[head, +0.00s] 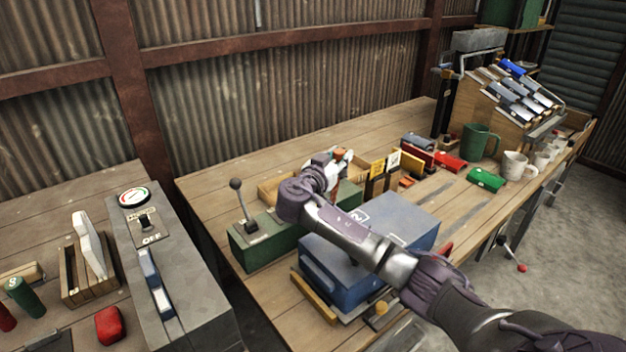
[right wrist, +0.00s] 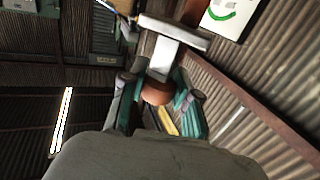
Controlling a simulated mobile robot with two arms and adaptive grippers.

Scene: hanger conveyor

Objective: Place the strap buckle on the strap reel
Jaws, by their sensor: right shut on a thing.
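My right gripper (head: 335,164) is over the workbench, above the back of the green lever box and the shallow wooden tray. It is shut on a small orange-brown piece, which I take to be the strap buckle (head: 341,154). In the right wrist view the brown rounded piece (right wrist: 157,93) sits between the teal-edged fingers, with a pale T-shaped plate (right wrist: 165,55) just beyond it. I cannot tell if the plate is joined to the piece. I cannot make out the strap reel for certain. My left gripper is not in view.
The green lever box (head: 262,238) and a blue-grey box (head: 352,272) stand below my right arm. A grey switch console (head: 180,270) stands at left. Corrugated wall behind.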

